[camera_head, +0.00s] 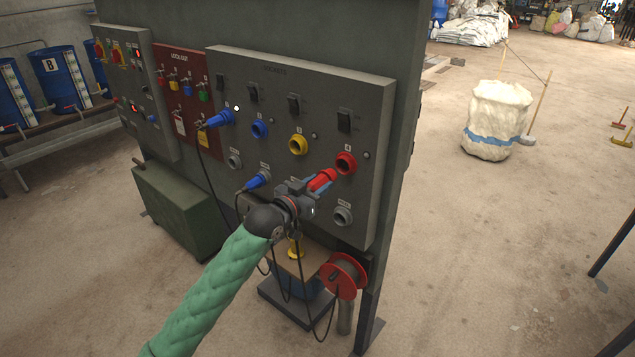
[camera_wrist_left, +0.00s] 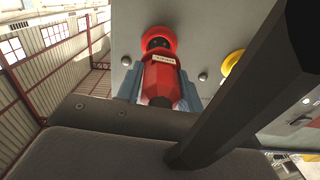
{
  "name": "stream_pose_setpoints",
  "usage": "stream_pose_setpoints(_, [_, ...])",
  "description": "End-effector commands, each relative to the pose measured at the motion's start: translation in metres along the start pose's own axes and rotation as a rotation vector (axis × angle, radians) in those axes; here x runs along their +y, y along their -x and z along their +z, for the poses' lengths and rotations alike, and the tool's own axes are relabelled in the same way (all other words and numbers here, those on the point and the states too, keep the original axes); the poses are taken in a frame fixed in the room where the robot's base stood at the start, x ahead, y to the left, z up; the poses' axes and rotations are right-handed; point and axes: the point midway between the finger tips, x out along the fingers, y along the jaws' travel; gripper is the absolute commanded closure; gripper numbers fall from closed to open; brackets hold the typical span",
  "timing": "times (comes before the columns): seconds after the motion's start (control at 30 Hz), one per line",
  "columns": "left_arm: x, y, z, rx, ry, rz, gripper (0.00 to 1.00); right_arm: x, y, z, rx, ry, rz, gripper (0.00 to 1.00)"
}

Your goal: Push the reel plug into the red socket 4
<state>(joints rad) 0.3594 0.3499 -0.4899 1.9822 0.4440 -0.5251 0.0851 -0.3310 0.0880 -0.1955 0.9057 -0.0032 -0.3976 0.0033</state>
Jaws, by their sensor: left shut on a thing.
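The red socket 4 (camera_head: 346,162) is at the upper right of the grey socket panel. My left gripper (camera_head: 318,186) is shut on the red reel plug (camera_head: 323,179), just below and left of that socket in the head view. In the left wrist view the plug (camera_wrist_left: 163,80) sits between the blue-grey fingers and points at the red socket (camera_wrist_left: 158,38). The socket's dark opening still shows above the plug's tip, so the plug is outside it. I cannot tell whether they touch. The red cable reel (camera_head: 343,275) hangs low on the board. My right gripper is out of view.
The panel (camera_head: 377,105) also has a blue socket (camera_head: 259,129), a yellow socket (camera_head: 298,144) and a grey socket (camera_head: 343,215). Blue plugs (camera_head: 221,118) sit at its left. Dark cables hang below my gripper. A yellow plug (camera_head: 296,248) is on the shelf below.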

Motion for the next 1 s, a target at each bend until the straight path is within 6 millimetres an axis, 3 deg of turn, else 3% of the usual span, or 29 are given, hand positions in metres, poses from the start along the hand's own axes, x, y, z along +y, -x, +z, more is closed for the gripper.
stream_pose_setpoints(0.47, [0.000,-0.003,-0.001,0.001,0.002,0.003,0.99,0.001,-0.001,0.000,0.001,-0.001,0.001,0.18])
stream_pose_setpoints(0.73, [0.000,-0.021,-0.001,0.002,0.002,0.003,0.99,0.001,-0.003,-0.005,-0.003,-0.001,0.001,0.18])
stream_pose_setpoints(1.0, [0.000,-0.042,-0.001,0.002,0.002,0.003,0.99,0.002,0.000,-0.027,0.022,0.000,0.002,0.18])
